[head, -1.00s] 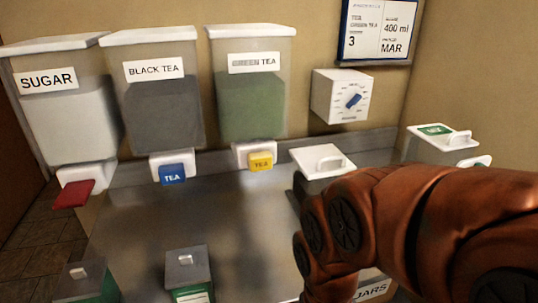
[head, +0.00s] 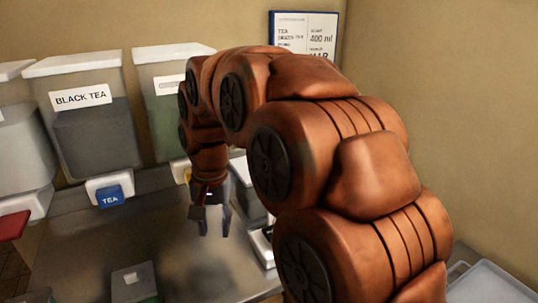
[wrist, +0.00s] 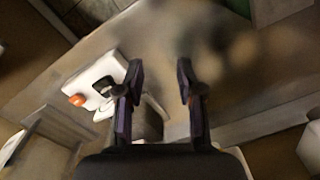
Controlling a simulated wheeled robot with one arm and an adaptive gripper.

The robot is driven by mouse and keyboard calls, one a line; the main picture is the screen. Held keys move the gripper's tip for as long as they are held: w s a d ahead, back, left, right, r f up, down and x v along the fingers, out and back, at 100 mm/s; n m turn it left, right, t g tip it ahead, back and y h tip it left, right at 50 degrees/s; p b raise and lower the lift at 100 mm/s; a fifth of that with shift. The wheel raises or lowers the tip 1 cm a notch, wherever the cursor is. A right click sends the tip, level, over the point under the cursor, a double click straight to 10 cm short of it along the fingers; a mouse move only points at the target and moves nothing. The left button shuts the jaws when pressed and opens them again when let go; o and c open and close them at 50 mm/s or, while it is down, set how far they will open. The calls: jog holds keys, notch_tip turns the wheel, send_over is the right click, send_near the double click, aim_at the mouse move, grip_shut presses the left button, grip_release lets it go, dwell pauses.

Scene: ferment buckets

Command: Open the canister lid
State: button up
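A small canister with a grey lid and a light lid knob (head: 131,278) stands on the counter at the bottom of the head view; its body is cut off by the frame. Another lidded container (head: 242,172) stands at the back, mostly hidden behind my arm. My gripper (head: 213,218) hangs pointing down over the counter, right of the grey-lidded canister and in front of the back container. In the wrist view my gripper (wrist: 159,88) is open, with a clear gap and nothing between the fingers. I cannot tell which container the task means.
A black tea bucket (head: 92,125) with a blue tap (head: 110,197) stands at the back left, beside other buckets. A white item with an orange knob (wrist: 77,100) lies left of the fingers in the wrist view. A pale tray (head: 485,285) is at lower right.

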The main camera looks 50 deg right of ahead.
jog(key=w+d+r+m+t+p, duration=0.1)
jog(key=w+d+r+m, duration=0.25)
jog(key=d, duration=0.55)
jog(key=w+d+r+m+h+p, duration=0.1)
jog(key=w+d+r+m, duration=0.1)
jog(key=d+m, duration=0.5)
jog(key=w+d+r+m+t+p, duration=0.1)
jog(key=w+d+r+m, duration=0.15)
jog(key=d, duration=0.95)
jog(key=shift+n, duration=0.3)
jog(key=shift+w+f+p, duration=0.35)
jog(key=shift+f+p, duration=0.1)
jog(key=shift+f, duration=0.8)
jog(key=shift+w+f+p, duration=0.4)
jog(key=shift+f+p, duration=0.1)
jog(key=shift+f, duration=0.75)
jog(key=shift+w+f+p, duration=0.35)
jog(key=shift+f+p, duration=0.1)
jog(key=shift+f, duration=0.8)
grip_shut()
